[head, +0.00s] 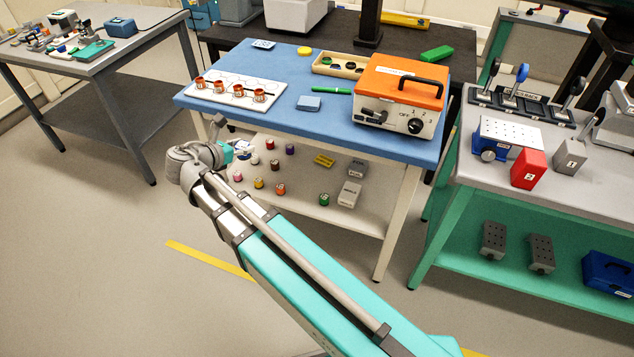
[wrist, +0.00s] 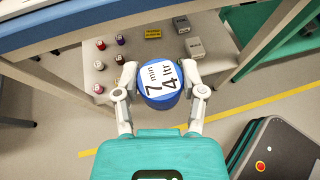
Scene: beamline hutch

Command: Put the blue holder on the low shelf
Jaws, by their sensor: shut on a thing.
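The blue holder (wrist: 160,101) is a short round piece with a white label on top bearing large black figures, including a 7 and a 4. My gripper (wrist: 162,88) is shut on it, one finger on each side. The low shelf (wrist: 214,68) is the pale board under the blue-topped bench, and it also shows in the head view (head: 300,179). In the wrist view the holder appears over the shelf's near edge; its height above the board is hard to judge. In the head view my gripper (head: 232,150) is at the shelf's left end, with the holder partly hidden.
Several small coloured pots stand on the shelf's left and middle. A yellow block (head: 324,161) and grey boxes (head: 349,194) sit toward its right. The blue bench top (head: 340,122) overhangs the shelf, and a pale leg (head: 398,222) stands at front right. Bare shelf shows between the pots.

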